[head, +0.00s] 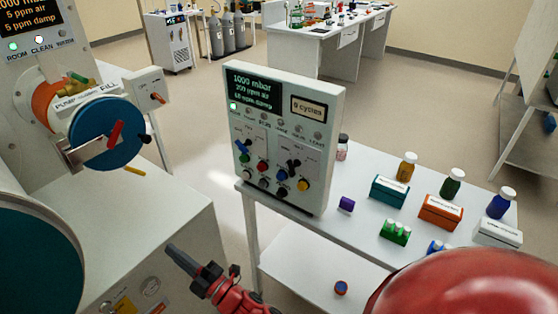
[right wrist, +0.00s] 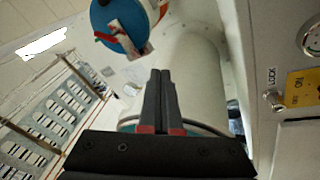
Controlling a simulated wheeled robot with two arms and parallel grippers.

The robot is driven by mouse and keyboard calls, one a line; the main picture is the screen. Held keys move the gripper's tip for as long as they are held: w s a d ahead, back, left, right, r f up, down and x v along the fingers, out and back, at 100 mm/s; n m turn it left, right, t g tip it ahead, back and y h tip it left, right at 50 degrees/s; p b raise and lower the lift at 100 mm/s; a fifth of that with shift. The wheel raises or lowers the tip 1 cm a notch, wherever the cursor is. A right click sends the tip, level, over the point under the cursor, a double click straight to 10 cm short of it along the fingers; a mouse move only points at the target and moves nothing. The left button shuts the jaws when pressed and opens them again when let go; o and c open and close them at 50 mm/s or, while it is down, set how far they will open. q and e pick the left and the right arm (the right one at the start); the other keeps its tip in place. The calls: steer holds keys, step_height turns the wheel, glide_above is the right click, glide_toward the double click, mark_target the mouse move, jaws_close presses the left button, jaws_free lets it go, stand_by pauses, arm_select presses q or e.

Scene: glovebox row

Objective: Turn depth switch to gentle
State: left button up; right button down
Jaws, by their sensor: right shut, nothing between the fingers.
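The control panel (head: 334,135) is a white upright box on the side table, with a lit display reading 1000 mbar and a "0 cycles" window. Its lower face carries small switches and coloured knobs, among them a blue lever (head: 241,146), a black lever (head: 293,164) and a yellow knob (head: 303,185). Their labels are too small to read, so I cannot tell which is the depth switch or how it is set. My right gripper (head: 174,250) is shut and empty, in front of and below the panel, apart from it. Its closed fingers show in the right wrist view (right wrist: 160,75). My left gripper is out of view.
The glovebox body (head: 150,235) stands at left, with a blue round door (head: 105,133) and red handle. A LOCK toggle (right wrist: 273,100) is at right in the wrist view. Bottles and boxes stand on the side table (head: 365,170). Open floor lies behind.

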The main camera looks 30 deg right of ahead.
mark_target(291, 169)
steer(key=w+d+r+g+h+p, duration=0.25)
steer(key=w+d+h, duration=0.35)
steer(key=d+h, duration=0.4)
steer(key=s+d+r+m+g+h+p, duration=0.5)
steer(key=s+d+r+h, duration=0.3)
steer(key=d+r+h, duration=0.3)
steer(key=w+d+p, duration=0.1)
steer(key=d+p, duration=0.1)
steer(key=d, duration=0.3)
steer(key=w+d+f+h+p, duration=0.1)
steer(key=w+d+p, duration=0.1)
steer(key=d, duration=0.2)
steer(key=shift+d+f+g+p, duration=0.25)
steer(key=shift+d+g+p, duration=0.05)
steer(key=shift+d+g, duration=0.1)
steer(key=shift+w, duration=0.1)
